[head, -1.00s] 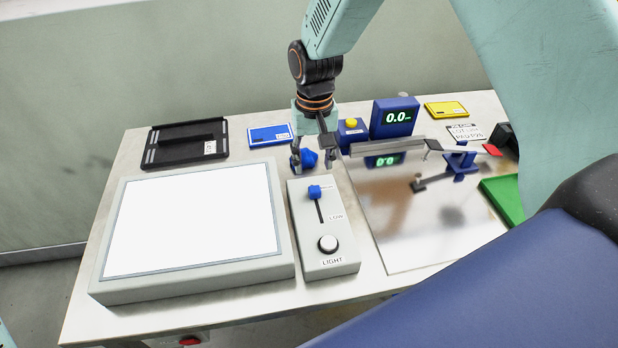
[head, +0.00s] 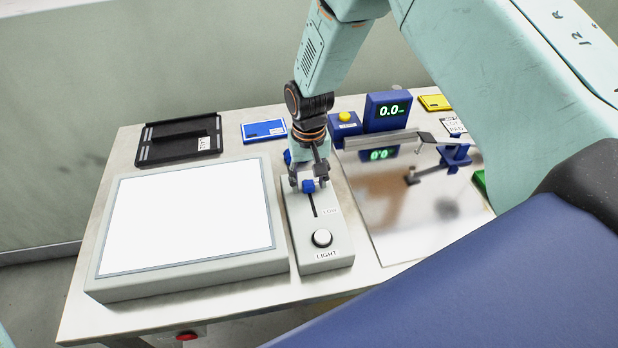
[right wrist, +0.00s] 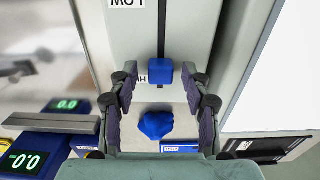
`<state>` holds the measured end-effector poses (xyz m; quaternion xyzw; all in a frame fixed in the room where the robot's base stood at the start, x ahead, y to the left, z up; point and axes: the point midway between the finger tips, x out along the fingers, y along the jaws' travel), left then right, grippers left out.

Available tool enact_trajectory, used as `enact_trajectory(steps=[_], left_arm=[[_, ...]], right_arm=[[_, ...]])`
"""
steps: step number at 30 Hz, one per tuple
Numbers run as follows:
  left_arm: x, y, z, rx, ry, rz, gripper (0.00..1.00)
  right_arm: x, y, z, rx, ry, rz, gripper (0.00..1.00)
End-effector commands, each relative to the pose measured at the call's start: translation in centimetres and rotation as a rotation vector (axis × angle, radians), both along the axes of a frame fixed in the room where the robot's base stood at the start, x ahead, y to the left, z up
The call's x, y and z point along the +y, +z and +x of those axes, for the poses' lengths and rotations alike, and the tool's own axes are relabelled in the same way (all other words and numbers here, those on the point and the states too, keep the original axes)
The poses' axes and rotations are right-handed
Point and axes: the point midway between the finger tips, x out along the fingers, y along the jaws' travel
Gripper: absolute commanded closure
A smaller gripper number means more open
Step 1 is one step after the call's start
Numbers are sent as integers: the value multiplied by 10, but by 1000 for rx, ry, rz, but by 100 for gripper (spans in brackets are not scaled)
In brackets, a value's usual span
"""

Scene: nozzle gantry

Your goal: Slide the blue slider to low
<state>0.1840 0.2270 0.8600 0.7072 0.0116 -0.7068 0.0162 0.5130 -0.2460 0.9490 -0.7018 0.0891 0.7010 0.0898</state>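The blue slider (head: 308,186) is a small blue block at the far end of a dark slot on the grey control box (head: 318,259). The LOW label (head: 330,211) is beside the slot, nearer the front. My right gripper (head: 309,184) is over the slider from above. In the right wrist view its open fingers (right wrist: 161,80) stand on either side of the slider (right wrist: 160,72), with visible gaps on both sides. A label by the slider is partly hidden by a finger. My left gripper is not in view.
A round white LIGHT button (head: 322,238) is at the box's near end. A large white light panel (head: 185,216) stands close on the left. A faceted blue object (right wrist: 156,124) lies just beyond the box. A reflective plate (head: 400,225) is on the right.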

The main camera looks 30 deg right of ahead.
Motion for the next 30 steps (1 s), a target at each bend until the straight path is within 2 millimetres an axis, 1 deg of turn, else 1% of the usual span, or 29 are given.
enact_trajectory(steps=[1, 2, 16, 30], left_arm=[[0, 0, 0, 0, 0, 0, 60], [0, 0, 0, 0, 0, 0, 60], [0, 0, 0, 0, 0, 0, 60], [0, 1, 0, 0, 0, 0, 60]], right_arm=[[0, 0, 1, 0, 0, 0, 58], [0, 0, 1, 0, 0, 0, 60], [0, 0, 0, 1, 0, 0, 100], [0, 0, -1, 1, 0, 0, 100]])
